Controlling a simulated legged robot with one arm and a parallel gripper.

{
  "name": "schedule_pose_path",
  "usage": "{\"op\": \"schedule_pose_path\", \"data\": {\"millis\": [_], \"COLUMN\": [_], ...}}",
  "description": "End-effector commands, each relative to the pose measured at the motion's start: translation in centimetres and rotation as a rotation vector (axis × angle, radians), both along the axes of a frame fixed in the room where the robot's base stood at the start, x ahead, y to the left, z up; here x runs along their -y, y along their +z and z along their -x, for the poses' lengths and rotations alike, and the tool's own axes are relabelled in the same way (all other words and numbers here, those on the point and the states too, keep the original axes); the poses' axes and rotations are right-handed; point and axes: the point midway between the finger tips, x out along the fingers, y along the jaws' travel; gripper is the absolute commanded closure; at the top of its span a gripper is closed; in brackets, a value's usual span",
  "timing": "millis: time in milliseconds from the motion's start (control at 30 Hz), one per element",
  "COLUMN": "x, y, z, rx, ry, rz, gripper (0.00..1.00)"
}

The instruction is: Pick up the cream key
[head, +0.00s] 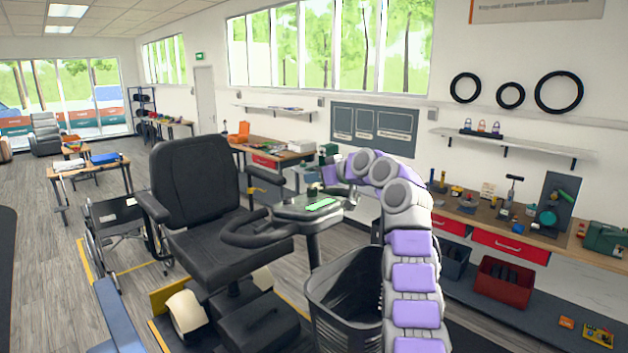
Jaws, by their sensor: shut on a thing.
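My purple and grey arm rises at right of centre and bends left. My gripper (334,188) is at its far end, small in view, just above the right part of the mobility scooter's console (290,211). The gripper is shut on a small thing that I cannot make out. I cannot pick out the cream key; it is too small or hidden at the gripper. The console has a lit green screen (320,205) just below and left of the gripper.
The scooter's black seat (196,180) is left of the console, and its dark basket (345,300) is below. A wheelchair (118,230) stands further left. A workbench (500,226) with tools and red drawers runs along the right wall. Open wooden floor (35,270) lies at the left.

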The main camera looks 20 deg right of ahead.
Motion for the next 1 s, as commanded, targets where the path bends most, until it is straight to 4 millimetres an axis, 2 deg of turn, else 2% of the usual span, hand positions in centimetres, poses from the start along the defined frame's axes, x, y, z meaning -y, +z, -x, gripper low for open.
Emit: {"op": "schedule_pose_path", "data": {"millis": [367, 700, 1000], "x": [0.0, -0.2, -0.2], "y": [2.2, 7.4, 9.7], "z": [-0.1, -0.2, -0.2], "rx": [-0.001, 0.001, 0.000], "ry": [-0.002, 0.003, 0.003], "rz": [-0.001, 0.000, 0.000], "gripper": [0.96, 0.96, 0.96]}}
